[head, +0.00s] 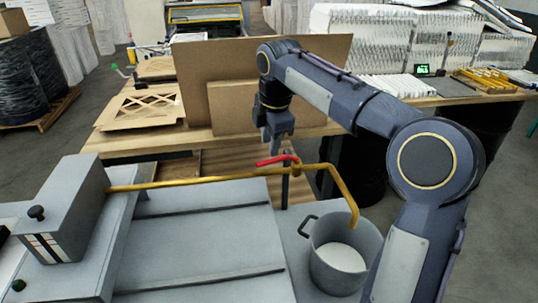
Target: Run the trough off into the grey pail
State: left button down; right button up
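A grey pail (318,258) with a dark side handle stands at the lower right. A pale, flat surface shows inside it; I cannot tell whether this is liquid or the bottom. A brass pipe (200,180) runs from a grey box (70,215) at the left and bends down over the pail. A red lever (277,160) sits on the pipe near the bend. My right gripper (268,146) points down just above and behind the lever. Its fingers are too small to judge their gap, and contact with the lever is unclear. My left gripper is out of view. I cannot clearly make out the trough.
A grey ribbed bench top (200,240) fills the lower left. Behind it, a wooden table (140,140) holds cardboard panels (205,70) and a lattice frame (140,108). White pleated filters (365,38) stand at the back right. My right arm crosses the right side.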

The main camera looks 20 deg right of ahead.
aim_at(269, 162)
jog(key=shift+w+f, duration=0.2)
jog(key=shift+f, duration=0.7)
jog(key=shift+w+f, duration=0.2)
jog(key=shift+f, duration=0.65)
jog(key=shift+w+f, duration=0.2)
jog(key=shift+f, duration=0.7)
grip_shut()
